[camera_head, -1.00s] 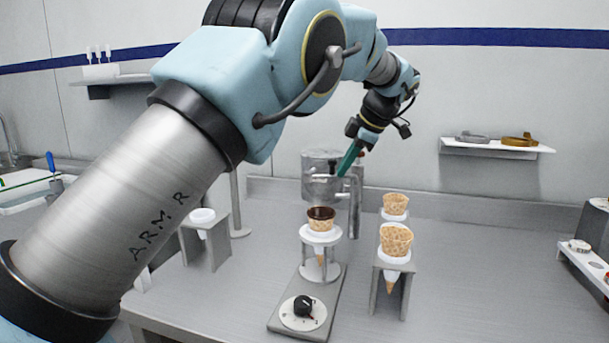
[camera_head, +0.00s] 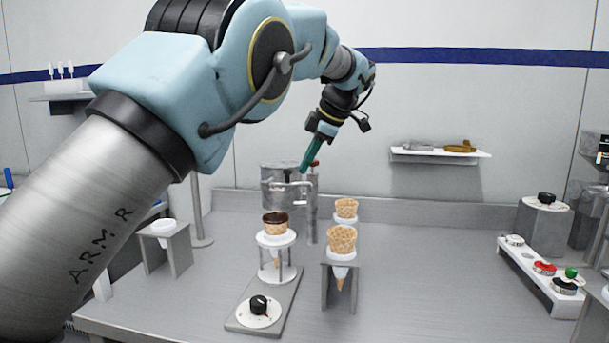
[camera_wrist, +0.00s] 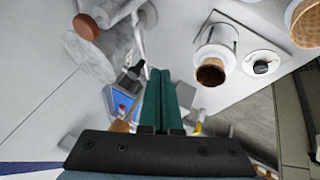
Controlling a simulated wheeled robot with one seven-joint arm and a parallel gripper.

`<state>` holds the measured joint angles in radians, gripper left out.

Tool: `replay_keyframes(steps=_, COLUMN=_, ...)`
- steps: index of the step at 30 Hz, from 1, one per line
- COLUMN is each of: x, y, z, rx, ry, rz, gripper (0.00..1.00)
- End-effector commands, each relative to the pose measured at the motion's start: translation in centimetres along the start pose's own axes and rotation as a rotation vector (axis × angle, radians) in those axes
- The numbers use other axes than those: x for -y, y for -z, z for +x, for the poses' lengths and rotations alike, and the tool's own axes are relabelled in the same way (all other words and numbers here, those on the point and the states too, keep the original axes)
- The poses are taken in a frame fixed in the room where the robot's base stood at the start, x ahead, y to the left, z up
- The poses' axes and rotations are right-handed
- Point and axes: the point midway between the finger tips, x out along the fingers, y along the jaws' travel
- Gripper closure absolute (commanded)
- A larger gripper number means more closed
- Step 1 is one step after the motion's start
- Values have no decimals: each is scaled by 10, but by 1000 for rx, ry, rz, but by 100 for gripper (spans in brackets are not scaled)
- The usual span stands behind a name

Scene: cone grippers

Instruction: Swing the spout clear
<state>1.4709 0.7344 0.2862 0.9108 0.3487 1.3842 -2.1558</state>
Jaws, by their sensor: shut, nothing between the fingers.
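A steel dispenser pot (camera_head: 273,172) stands at the back of the counter, with a thin horizontal spout (camera_head: 292,184) across its front. In the wrist view the metal dispenser (camera_wrist: 88,58) is at the upper left, and I cannot clearly tell the spout there. My gripper (camera_head: 306,169) has long green fingers, pressed together and empty, slanting down at the pot's right side. I cannot tell whether the tips touch the spout. They also show in the wrist view (camera_wrist: 159,72). A chocolate-coated cone (camera_head: 274,223) sits in a white ring stand just in front of the pot.
A black dial (camera_head: 259,305) is on the stand's base plate. Two waffle cones (camera_head: 342,240) stand in a holder to the right. An empty white cup holder (camera_head: 164,228) is at left. A rack of small jars (camera_head: 543,268) is at far right. The counter between is clear.

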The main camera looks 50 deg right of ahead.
Motion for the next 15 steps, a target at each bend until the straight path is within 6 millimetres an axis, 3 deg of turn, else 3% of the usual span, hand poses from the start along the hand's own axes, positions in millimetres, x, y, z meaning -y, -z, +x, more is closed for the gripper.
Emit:
replay_keyframes(steps=9, x=-1, y=-1, z=-52, rx=1, ry=-3, rz=1, gripper=100)
replay_keyframes(steps=15, x=0, y=-1, z=-65, rx=0, ry=-1, rz=1, gripper=100)
